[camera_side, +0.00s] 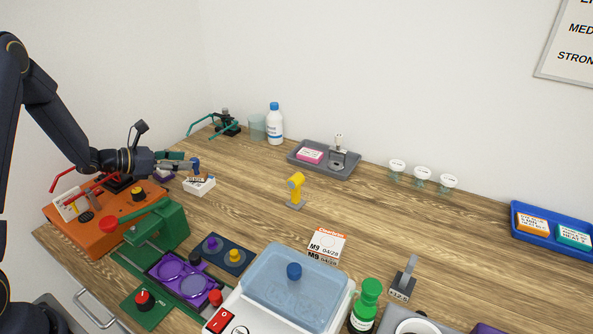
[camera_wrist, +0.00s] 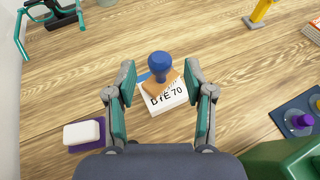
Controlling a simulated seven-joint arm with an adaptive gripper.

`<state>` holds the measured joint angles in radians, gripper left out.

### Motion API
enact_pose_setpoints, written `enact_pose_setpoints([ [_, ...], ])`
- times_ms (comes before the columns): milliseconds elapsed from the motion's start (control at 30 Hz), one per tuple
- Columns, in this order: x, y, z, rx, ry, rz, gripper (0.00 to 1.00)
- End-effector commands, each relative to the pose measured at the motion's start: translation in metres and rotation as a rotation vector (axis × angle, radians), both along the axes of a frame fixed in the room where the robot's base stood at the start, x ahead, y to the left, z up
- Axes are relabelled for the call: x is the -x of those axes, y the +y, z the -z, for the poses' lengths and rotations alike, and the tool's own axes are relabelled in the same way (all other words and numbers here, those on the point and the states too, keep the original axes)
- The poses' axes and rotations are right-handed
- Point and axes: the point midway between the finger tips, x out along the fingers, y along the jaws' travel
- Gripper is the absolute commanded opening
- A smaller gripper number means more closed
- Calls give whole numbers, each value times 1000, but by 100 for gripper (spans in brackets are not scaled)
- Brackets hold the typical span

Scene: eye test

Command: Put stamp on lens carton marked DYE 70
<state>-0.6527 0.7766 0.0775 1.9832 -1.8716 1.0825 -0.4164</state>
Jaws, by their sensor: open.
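The stamp (camera_wrist: 160,68) has a blue knob handle and a tan base. It rests on the white carton (camera_wrist: 166,101) whose top reads DYE 70, with the base turned at an angle and over the carton's far part. In the side view the stamp (camera_side: 196,166) stands upright on the carton (camera_side: 199,187) at the left of the table. My gripper (camera_wrist: 160,85) is open, with one teal finger on each side of the stamp and gaps between. In the side view my gripper (camera_side: 190,160) is level with the stamp's handle.
A white block on a purple base (camera_wrist: 84,133) lies left of the carton. An orange machine (camera_side: 95,222) and a green press (camera_side: 160,226) stand in front. A yellow tool (camera_side: 295,187) stands to the right. Bare table lies between it and the carton.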

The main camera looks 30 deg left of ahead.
Motion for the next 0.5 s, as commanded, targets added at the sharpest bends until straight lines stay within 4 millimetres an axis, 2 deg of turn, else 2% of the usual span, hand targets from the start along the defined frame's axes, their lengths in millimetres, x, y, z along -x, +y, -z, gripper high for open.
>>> enact_pose_setpoints([
  [33, 11, 6, -5, -2, 0, -6, 53],
  [200, 42, 18, -19, -1, 0, -4, 53],
  [333, 58, 25, -26, -2, -1, -2, 53],
  [433, 64, 24, -31, -6, -2, 10, 53],
  [500, 65, 12, -40, -36, -7, 60, 53],
])
